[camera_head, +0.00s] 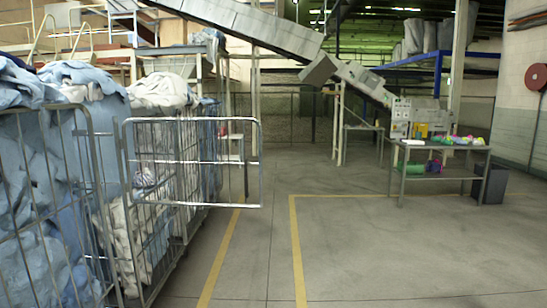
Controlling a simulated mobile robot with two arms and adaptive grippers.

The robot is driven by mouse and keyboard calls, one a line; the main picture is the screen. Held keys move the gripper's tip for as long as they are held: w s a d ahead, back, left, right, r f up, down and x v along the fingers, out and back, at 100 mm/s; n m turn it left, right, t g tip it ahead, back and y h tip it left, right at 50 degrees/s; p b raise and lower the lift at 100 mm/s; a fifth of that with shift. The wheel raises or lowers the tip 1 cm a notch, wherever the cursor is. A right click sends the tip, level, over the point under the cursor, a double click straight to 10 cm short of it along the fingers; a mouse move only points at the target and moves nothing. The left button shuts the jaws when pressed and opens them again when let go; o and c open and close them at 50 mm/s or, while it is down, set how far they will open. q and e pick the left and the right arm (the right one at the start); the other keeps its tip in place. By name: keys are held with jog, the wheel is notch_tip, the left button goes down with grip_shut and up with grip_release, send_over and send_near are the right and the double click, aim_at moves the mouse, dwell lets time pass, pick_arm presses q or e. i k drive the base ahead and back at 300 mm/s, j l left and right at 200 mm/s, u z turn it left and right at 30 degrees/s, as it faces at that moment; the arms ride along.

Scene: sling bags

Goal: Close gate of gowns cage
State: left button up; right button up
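A metal wire cage (45,200) full of light blue gowns stands at the left edge. Behind it another cage (165,215) holds white and blue cloth heaped above its rim. A barred metal gate (245,163) sticks out to the right from the cage row, over the floor. Its hinge side is near the cage's front post, and its right edge is free. Which cage it belongs to is hard to tell. Neither of my grippers shows in this view.
Yellow floor lines (297,250) run ahead, and the middle and right floor is clear. A grey table (440,148) with colourful items stands at the right, with a dark bin (492,184) beside it. A sloping conveyor (255,27) crosses above.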

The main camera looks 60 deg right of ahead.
aim_at(123, 141)
jog(key=z, duration=1.25)
jog(key=i+l+u, duration=0.25)
jog(key=i+l, duration=0.15)
